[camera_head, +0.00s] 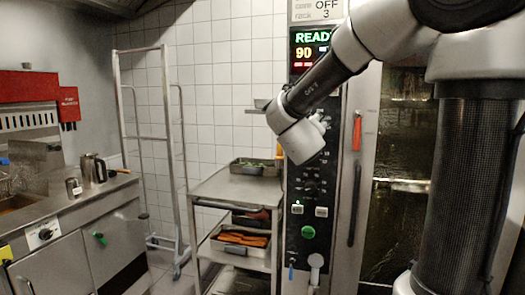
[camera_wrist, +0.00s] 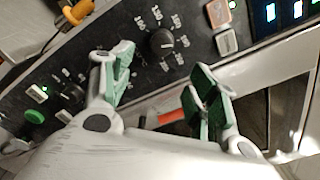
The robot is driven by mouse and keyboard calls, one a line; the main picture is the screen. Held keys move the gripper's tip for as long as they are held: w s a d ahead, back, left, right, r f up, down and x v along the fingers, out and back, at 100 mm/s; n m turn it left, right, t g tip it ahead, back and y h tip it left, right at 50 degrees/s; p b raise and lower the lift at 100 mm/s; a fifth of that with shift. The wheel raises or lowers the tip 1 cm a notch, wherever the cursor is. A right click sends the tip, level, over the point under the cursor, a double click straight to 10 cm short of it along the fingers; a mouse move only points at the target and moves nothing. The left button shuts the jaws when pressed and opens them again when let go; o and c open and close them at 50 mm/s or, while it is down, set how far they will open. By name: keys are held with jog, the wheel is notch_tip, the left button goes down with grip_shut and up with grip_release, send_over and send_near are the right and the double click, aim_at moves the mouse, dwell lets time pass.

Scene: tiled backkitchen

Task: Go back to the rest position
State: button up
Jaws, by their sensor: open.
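My gripper (camera_wrist: 160,85) shows in the wrist view with its two green-padded fingers spread apart and nothing between them. Behind the gap is the oven's dark control panel (camera_wrist: 155,15) with a round black knob (camera_wrist: 162,42) and a printed scale. In the head view my arm reaches left across the oven's control panel (camera_head: 308,190); its wrist is in front of the panel, and the fingers are mostly hidden there. I cannot tell how far the fingertips are from the panel.
A steel cart (camera_head: 236,187) left of the oven holds a pan with green contents (camera_head: 256,167) and a lower tray with orange pieces (camera_head: 242,238). A tall rack (camera_head: 172,120) stands behind. The oven door has a long handle (camera_head: 355,205).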

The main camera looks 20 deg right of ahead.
jog(key=w+a+f+n+g+y, duration=0.1)
jog(key=w+a+f+n+y, duration=0.1)
jog(key=a+f+n+y, duration=1)
jog(key=s+a+f+n+g+y, duration=0.15)
jog(key=s+n+g, duration=0.35)
jog(key=s+n, duration=0.6)
jog(key=s+d+n+g+h, duration=0.1)
jog(key=s+d+n, duration=0.2)
jog(key=s, duration=0.4)
jog(key=s+d+n+g+h, duration=0.1)
jog(key=s+d+n+g, duration=0.1)
jog(key=s, duration=0.5)
jog(key=s+d+f+n+g+h, duration=0.1)
jog(key=s+d+n, duration=0.4)
jog(key=s, duration=0.2)
jog(key=shift+s+n+g, duration=0.25)
jog(key=shift+n+g, duration=0.15)
